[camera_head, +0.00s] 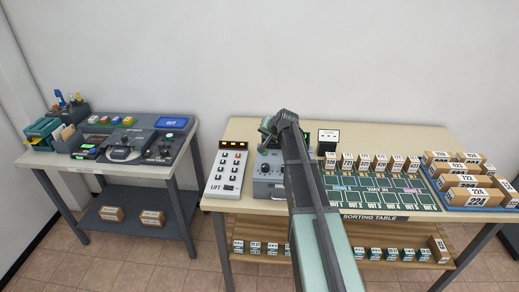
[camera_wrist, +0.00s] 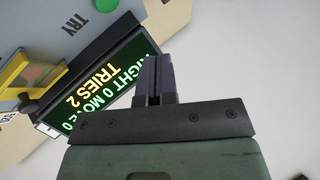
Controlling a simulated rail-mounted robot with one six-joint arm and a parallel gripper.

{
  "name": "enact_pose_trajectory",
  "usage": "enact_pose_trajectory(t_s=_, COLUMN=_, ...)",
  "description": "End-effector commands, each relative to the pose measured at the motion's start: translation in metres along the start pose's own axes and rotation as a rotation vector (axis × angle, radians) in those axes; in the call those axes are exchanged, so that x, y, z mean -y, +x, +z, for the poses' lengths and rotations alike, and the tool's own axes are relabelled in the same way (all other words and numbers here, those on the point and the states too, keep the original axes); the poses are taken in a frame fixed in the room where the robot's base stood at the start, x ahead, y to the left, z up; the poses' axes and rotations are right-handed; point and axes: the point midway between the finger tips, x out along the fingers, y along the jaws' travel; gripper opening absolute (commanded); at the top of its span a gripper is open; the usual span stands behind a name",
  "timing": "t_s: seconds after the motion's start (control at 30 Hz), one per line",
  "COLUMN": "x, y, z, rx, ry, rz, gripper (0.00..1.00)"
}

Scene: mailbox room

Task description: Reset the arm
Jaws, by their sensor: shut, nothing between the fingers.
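My gripper (camera_wrist: 154,72) is shut, its two dark fingers together with nothing between them. It points toward a dark display reading "TRIES 2" (camera_wrist: 100,84), and its fingertips overlap the display's edge in the picture; I cannot tell whether they touch. In the head view my arm reaches over the sorting table (camera_head: 250,128), its end near the grey control box (camera_head: 267,172). The arm hides part of the table and the fingertips are not clear there.
A keypad marked LIFT (camera_head: 227,168) stands left of the arm. Numbered boxes (camera_head: 378,162) line the green board (camera_head: 375,190), with more in a blue tray (camera_head: 427,168) at right. A second table (camera_head: 60,165) with devices stands left, across a gap.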

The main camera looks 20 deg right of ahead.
Motion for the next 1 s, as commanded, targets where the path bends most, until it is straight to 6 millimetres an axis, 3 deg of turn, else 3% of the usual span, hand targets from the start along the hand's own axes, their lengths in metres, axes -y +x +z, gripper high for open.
enact_pose_trajectory(t_s=0.17, x=-0.001, y=0.000, z=0.004, rx=0.023, ry=-0.011, rz=0.006, gripper=0.00)
enact_pose_trajectory(t_s=0.27, x=-0.014, y=-0.015, z=0.039, rx=0.135, ry=-0.070, rz=0.067, gripper=0.00)
enact_pose_trajectory(t_s=0.37, x=-0.021, y=-0.050, z=0.112, rx=0.297, ry=-0.168, rz=0.153, gripper=0.00)
enact_pose_trajectory(t_s=0.5, x=-0.015, y=-0.112, z=0.233, rx=0.540, ry=-0.348, rz=0.277, gripper=0.00)
enact_pose_trajectory(t_s=0.6, x=-0.012, y=-0.156, z=0.305, rx=0.667, ry=-0.468, rz=0.350, gripper=0.00)
enact_pose_trajectory(t_s=0.7, x=-0.005, y=-0.185, z=0.352, rx=0.723, ry=-0.566, rz=0.382, gripper=0.00)
enact_pose_trajectory(t_s=0.8, x=0.011, y=-0.187, z=0.371, rx=0.733, ry=-0.623, rz=0.365, gripper=0.00)
enact_pose_trajectory(t_s=1.0, x=0.016, y=-0.184, z=0.371, rx=0.734, ry=-0.631, rz=0.359, gripper=0.00)
